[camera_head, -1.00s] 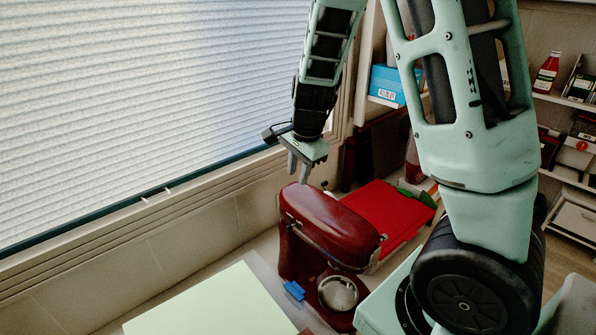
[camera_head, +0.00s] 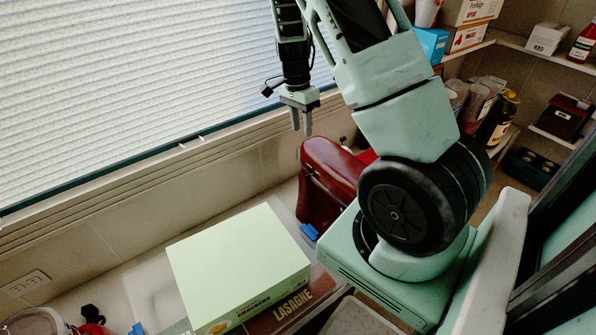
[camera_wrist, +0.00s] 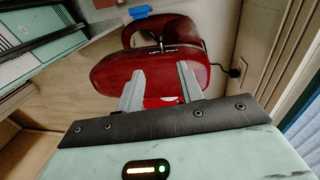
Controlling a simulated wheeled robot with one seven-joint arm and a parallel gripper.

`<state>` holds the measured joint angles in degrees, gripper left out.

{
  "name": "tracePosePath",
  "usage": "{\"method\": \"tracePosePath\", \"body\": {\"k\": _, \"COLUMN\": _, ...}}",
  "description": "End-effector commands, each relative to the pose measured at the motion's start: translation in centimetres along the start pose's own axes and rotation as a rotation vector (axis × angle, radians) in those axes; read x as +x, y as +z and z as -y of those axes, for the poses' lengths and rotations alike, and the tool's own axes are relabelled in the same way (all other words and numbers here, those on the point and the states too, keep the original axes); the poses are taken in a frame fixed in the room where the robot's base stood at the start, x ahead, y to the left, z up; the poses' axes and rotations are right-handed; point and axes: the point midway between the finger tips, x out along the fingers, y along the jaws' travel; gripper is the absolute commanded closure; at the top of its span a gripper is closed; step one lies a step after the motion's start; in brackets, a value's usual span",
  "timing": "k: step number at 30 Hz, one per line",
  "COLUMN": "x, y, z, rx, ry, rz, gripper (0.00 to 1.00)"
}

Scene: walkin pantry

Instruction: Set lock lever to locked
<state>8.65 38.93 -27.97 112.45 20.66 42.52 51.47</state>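A dark red stand mixer (camera_head: 325,180) stands on the counter by the window, partly hidden behind my arm. In the wrist view the mixer (camera_wrist: 150,68) lies below and ahead of my gripper. A small metallic lever-like part (camera_wrist: 161,44) shows on it, near small lettering; whether this is the lock lever, and its setting, I cannot tell. My gripper (camera_head: 302,127) points down above the mixer's near-window end, apart from it. Its two fingers, also in the wrist view (camera_wrist: 161,86), are spread with nothing held between them.
A pale green cracker box (camera_head: 238,265) and a lasagne box (camera_head: 292,307) sit in front of the mixer. A small blue object (camera_head: 309,232) is beside it. The window blind (camera_head: 130,80) and sill border the left. Stocked shelves (camera_head: 540,55) stand at the right.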

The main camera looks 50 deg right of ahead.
Motion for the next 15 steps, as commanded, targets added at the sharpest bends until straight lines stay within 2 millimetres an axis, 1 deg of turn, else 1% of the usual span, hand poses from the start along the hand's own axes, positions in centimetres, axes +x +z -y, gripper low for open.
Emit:
{"method": "tracePosePath", "body": {"k": 1, "x": 1.2, "y": 0.0, "z": -0.1, "rx": 0.001, "ry": 0.005, "rz": 0.002, "gripper": 0.63}}
{"method": "tracePosePath", "body": {"k": 15, "x": 11.0, "y": 0.0, "z": -0.1, "rx": 0.001, "ry": 0.004, "rz": 0.001, "gripper": 0.63}}
